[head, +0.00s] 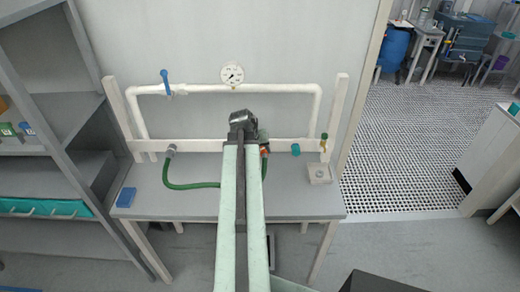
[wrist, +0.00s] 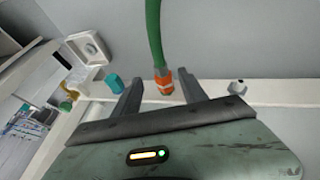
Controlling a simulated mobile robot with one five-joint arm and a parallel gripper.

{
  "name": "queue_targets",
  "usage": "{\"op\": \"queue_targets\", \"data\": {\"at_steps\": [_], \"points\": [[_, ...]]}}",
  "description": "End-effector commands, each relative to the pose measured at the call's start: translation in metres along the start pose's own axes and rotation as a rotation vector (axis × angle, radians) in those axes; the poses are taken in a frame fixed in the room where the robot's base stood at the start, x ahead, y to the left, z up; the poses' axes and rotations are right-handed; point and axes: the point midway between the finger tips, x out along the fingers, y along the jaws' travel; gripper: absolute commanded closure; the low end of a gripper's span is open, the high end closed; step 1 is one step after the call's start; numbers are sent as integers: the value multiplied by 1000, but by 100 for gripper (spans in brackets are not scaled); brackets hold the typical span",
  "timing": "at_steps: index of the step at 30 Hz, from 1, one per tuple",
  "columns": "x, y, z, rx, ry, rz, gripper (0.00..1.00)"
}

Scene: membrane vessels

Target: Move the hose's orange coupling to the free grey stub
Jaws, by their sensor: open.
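The orange coupling (wrist: 164,84) is on the end of the green hose (wrist: 154,35). In the wrist view it shows between the two fingers of my open gripper (wrist: 162,74), with a gap on each side; I cannot tell its depth. Its far end is at the white rail, where any stub under it is hidden. A bare grey stub (wrist: 237,87) shows on the rail to the right. The bare stub does not show there.
A teal cap (head: 295,149) and a brass valve with a green handle (head: 324,141) sit right of the coupling. A pale block (head: 320,174) and a blue box (head: 126,197) lie on the bench (head: 300,207). A gauge (head: 232,74) tops the white pipe. Shelving stands left.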

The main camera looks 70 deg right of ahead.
Motion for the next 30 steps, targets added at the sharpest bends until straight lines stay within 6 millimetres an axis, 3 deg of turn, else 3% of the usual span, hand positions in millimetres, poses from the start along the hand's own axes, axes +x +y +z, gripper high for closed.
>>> {"op": "queue_targets", "data": {"at_steps": [12, 22, 27, 29, 30], "points": [[72, -2, 2, 1, -1, -1, 50], [74, 0, 0, 0, -1, -1, 50], [74, 0, 0, 1, -1, -1, 97], [74, 0, 0, 1, -1, -1, 100], [74, 0, 0, 1, -1, -1, 82]]}}
